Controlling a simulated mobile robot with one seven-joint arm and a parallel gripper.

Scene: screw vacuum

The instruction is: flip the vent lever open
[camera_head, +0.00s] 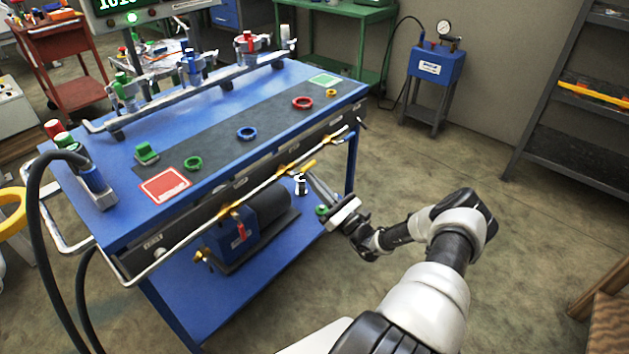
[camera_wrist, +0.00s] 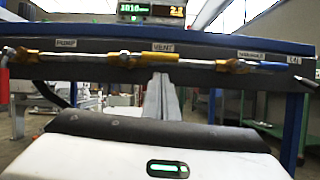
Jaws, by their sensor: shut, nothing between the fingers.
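The vent lever is a yellow handle (camera_wrist: 152,56) on the pipe along the table's front edge, under the VENT label (camera_wrist: 163,47). It lies roughly along the pipe in the wrist view. In the head view the yellow handle (camera_head: 308,165) shows near my fingertips. My gripper (camera_wrist: 160,76) is shut and empty, its fingers pointing at the pipe just below the lever's right part. In the head view my gripper (camera_head: 311,177) is in front of the table's right half. Whether the fingertips touch the lever cannot be told.
A PUMP label (camera_wrist: 67,44) is left of the lever; a valve with a blue handle (camera_wrist: 268,64) is to the right. A pump (camera_head: 258,218) sits on the lower shelf. Coloured rings lie on the blue table (camera_head: 115,180).

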